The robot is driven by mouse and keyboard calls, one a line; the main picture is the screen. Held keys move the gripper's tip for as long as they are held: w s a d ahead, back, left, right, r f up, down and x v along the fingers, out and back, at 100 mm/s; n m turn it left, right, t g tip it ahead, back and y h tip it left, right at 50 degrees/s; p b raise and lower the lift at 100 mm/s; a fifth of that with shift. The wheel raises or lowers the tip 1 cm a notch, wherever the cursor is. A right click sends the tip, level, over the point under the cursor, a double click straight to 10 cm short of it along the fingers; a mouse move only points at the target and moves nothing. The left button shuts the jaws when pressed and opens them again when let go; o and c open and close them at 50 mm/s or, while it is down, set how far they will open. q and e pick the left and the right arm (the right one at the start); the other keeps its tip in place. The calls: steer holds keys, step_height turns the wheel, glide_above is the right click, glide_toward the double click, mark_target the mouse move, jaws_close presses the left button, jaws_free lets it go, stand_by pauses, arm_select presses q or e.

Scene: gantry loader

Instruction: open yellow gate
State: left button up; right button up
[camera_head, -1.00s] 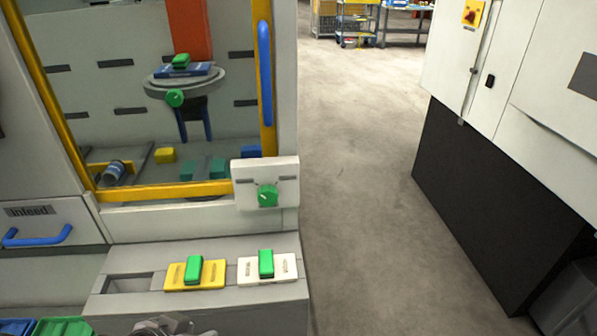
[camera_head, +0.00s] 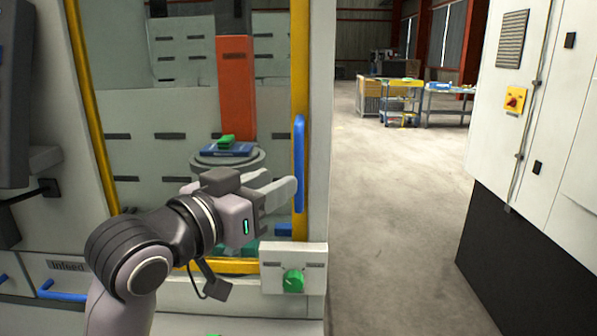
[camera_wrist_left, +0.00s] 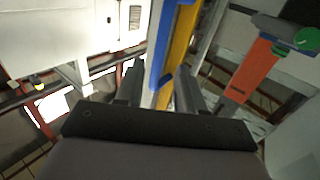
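The yellow-framed gate (camera_head: 83,100) of the grey machine appears closed in the head view. Its upright blue handle (camera_head: 299,140) is on the right-hand side of the frame. My left gripper (camera_head: 282,186) is in front of the gate, its fingertips close to the lower part of the handle. In the left wrist view, its two fingers (camera_wrist_left: 160,88) are apart, with the blue handle (camera_wrist_left: 161,45) and yellow frame (camera_wrist_left: 182,40) showing between and beyond them. I cannot tell whether they touch the handle. My right gripper is not in view.
A box with a green knob (camera_head: 293,281) is below the handle. Behind the gate is a round stand (camera_head: 228,161) with a blue item on it. A white cabinet (camera_head: 500,130) stands at the right. The floor (camera_head: 390,200) between is clear.

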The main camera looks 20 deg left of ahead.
mark_target(296, 171)
arm_select(q)
steer(key=shift+w+d+r, duration=0.1)
steer(key=shift+w+r, duration=0.1)
steer(key=shift+w, duration=0.05)
steer(key=shift+p+x, duration=0.55)
steer(key=shift+x, duration=2.75)
steer(key=shift+f, duration=0.15)
jaws_close()
